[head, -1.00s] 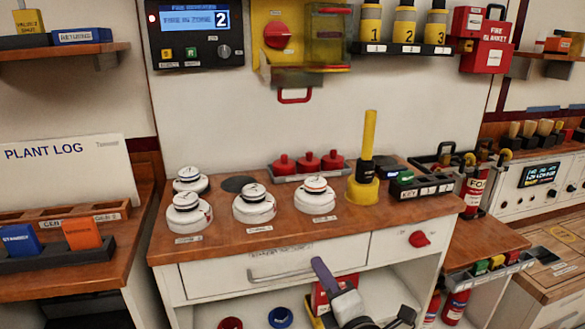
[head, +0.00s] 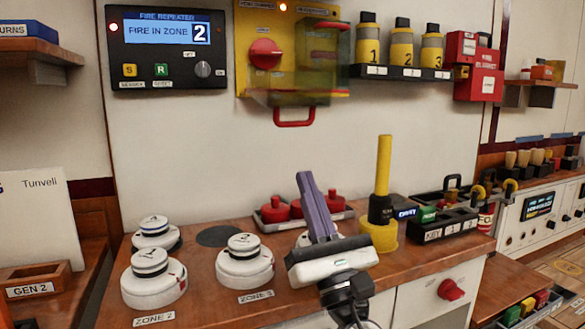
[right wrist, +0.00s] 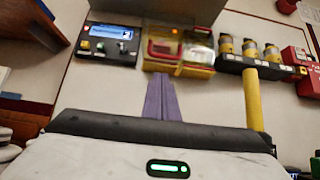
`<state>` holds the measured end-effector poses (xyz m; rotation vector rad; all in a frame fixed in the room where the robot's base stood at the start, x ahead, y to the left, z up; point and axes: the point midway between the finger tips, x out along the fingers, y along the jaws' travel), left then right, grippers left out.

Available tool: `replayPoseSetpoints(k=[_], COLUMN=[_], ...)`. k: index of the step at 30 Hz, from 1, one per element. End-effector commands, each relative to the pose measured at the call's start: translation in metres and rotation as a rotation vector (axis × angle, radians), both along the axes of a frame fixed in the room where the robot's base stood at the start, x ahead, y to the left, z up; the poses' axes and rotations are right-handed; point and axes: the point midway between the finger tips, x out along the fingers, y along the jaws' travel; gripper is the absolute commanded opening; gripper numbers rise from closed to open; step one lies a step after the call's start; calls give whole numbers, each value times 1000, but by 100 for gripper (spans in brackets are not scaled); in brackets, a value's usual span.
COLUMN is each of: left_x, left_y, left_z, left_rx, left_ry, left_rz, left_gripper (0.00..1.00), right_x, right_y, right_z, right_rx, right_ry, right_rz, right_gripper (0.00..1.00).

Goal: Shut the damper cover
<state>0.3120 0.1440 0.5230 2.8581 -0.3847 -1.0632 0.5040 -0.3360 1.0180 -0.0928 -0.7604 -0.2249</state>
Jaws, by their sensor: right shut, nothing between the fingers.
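The yellow damper panel (head: 246,60) is on the back wall, with a red knob (head: 264,54) on its left half. A see-through yellow box-like part (head: 322,48) is at its right. A yellowish lip runs along the bottom, with a red loop handle (head: 294,122) hanging below it. The knob's face looks uncovered; how the cover is hinged is unclear. My right gripper (head: 304,176) is shut and empty, its purple fingers pointing up, below the handle and apart from it. In the right wrist view, the fingers (right wrist: 163,80) point up toward the red handle (right wrist: 163,50). My left gripper is not in view.
The fire repeater (head: 166,47) is left of the panel, and a shelf with yellow canisters (head: 402,72) is at its right. On the counter stand white detectors (head: 245,262), red-topped items (head: 275,210) and a tall yellow post (head: 383,165). The wall below the panel is clear.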

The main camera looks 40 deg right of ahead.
Motion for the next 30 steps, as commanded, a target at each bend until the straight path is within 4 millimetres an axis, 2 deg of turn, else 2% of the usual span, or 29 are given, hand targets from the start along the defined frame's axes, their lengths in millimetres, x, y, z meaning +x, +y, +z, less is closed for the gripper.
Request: replayPoseSetpoints(k=[1, 6, 12, 18, 30], left_x=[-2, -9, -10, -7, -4], left_y=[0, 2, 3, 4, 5], left_z=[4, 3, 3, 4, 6], left_rx=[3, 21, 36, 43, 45], left_ry=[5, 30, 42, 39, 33], left_rz=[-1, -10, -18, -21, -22], left_gripper=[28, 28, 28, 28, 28], right_x=[6, 28, 51, 62, 63], right_y=[-2, -7, -12, -15, -15], right_z=[9, 33, 53, 61, 62], right_rx=[0, 1, 1, 1, 2], right_ry=[-1, -2, 0, 2, 3], right_rz=[-1, 0, 1, 1, 1], right_gripper=[0, 0, 0, 0, 0])
